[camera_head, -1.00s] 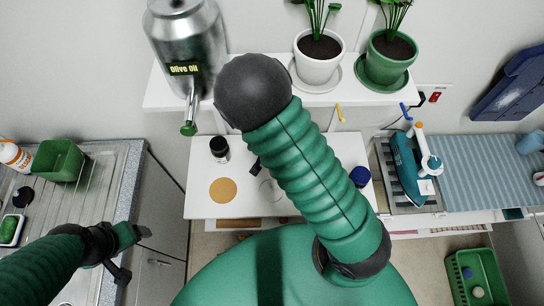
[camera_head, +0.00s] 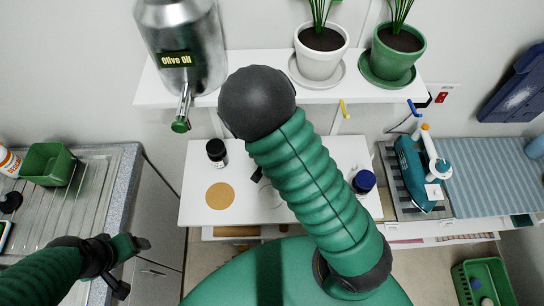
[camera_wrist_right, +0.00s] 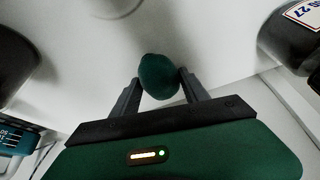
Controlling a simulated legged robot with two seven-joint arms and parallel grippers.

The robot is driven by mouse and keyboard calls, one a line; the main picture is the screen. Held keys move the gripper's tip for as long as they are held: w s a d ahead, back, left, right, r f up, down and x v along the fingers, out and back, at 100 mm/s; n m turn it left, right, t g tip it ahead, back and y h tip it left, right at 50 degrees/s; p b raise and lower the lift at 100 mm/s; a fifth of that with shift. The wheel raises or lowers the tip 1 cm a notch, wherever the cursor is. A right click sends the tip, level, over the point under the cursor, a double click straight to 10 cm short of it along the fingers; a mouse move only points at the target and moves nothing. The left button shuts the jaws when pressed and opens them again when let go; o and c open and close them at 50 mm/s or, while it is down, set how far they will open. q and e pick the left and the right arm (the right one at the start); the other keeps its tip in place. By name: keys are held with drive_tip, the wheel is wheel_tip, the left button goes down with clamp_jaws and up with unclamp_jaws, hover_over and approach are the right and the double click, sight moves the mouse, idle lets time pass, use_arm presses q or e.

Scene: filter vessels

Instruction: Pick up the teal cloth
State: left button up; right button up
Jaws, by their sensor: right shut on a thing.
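In the right wrist view a dark teal rounded wad, apparently the cloth (camera_wrist_right: 158,76), sits between the two fingers of my right gripper (camera_wrist_right: 160,88). Both fingers press on its sides. A white surface lies behind it; I cannot tell whether the wad touches it. In the head view my right forearm hides the cloth and most of this gripper. My left gripper (camera_head: 133,266) is at the lower left near the counter edge, its fingers apart and empty.
A white table (camera_head: 195,185) holds a black-capped jar (camera_head: 216,152), a tan disc (camera_head: 220,196) and a blue-lidded jar (camera_head: 363,182). The shelf (camera_head: 275,92) above holds an olive oil can (camera_head: 183,50) and potted plants (camera_head: 320,50). An iron (camera_head: 415,172) stands at the right.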

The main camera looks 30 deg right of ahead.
drive_tip(key=shift+c, duration=0.5)
drive_tip(key=shift+r+p, duration=0.45)
drive_tip(key=shift+p, duration=0.05)
wheel_tip(320, 180, up, 3)
drive_tip(key=p, duration=0.3)
drive_tip(key=shift+r, duration=0.15)
drive_tip(key=s+a, duration=0.1)
drive_tip(key=s, duration=0.1)
drive_tip(key=s+a+p, duration=0.1)
drive_tip(key=s+a, duration=0.1)
drive_tip(key=s+a+p, duration=0.1)
drive_tip(key=s, duration=0.2)
drive_tip(key=shift+a+r, duration=0.2)
drive_tip(key=s+p, duration=0.1)
drive_tip(key=s+a+r+p, duration=0.1)
drive_tip(key=p, duration=0.1)
drive_tip(key=s+p, duration=0.1)
drive_tip(key=p, duration=0.1)
drive_tip(key=shift+s+a+r, duration=0.15)
drive_tip(key=shift+a+r, duration=0.05)
drive_tip(key=shift+a, duration=0.2)
drive_tip(key=s+a+p, duration=0.2)
drive_tip(key=p, duration=0.1)
drive_tip(key=shift+s+f, duration=0.3)
drive_tip(key=shift+s, duration=0.05)
drive_tip(key=shift+s+a+f, duration=0.15)
drive_tip(key=shift+s+f, duration=0.05)
drive_tip(key=shift+s, duration=0.15)
